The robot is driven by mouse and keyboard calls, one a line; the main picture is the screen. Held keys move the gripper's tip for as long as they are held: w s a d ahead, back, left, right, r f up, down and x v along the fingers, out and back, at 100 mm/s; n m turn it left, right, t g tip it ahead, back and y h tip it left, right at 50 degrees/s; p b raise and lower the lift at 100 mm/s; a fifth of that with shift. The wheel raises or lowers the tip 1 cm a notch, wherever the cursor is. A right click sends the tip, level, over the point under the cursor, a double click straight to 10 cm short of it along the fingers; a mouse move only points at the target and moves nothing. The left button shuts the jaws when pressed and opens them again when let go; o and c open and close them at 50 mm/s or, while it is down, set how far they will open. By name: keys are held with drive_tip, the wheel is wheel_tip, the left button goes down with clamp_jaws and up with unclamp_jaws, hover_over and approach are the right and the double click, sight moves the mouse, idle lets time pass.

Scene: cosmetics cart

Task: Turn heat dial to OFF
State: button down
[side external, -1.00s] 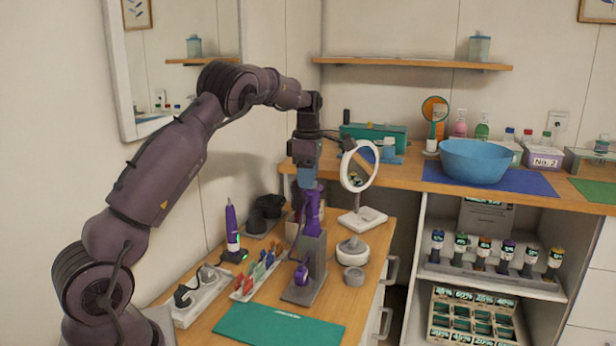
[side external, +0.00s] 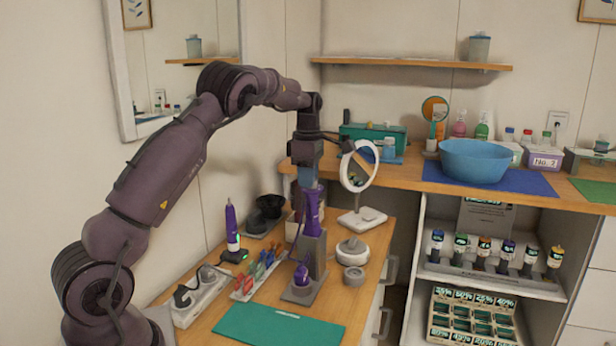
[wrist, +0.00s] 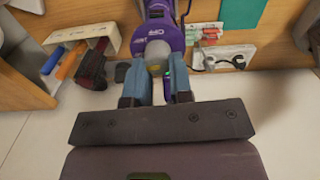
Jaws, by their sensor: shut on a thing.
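The purple heat tool (side external: 311,212) stands upright in a grey holder (side external: 313,255) on the wooden cart top. In the wrist view its purple body (wrist: 165,22) carries a white label that appears to read OFF. The grey heat dial (wrist: 155,55) is at the tool's end, between the fingers. My gripper (wrist: 156,78) is shut on the dial with its two blue fingers. In the side view my gripper (side external: 307,180) points down onto the tool's top and hides the dial. The dial's exact setting cannot be read.
A round mirror (side external: 359,167) stands close on the right. A purple-and-white pen-like tool (side external: 232,228), a rack of coloured clips (side external: 258,272) and a white power strip (side external: 200,292) are on the left. A green mat (side external: 278,326) lies in front.

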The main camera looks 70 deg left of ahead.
drive_tip(key=m, duration=0.5)
drive_tip(key=shift+w+a, duration=0.2)
drive_tip(key=m, duration=0.4)
drive_tip(key=shift+w+m, duration=0.2)
drive_tip(key=shift+m, duration=0.1)
drive_tip(key=m, duration=0.4)
drive_tip(key=shift+w, duration=0.25)
drive_tip(key=shift+w+d+m, duration=0.1)
drive_tip(key=shift+w+m, duration=0.05)
drive_tip(key=shift+m, duration=2.35)
drive_tip(key=c, duration=1)
unclamp_jaws()
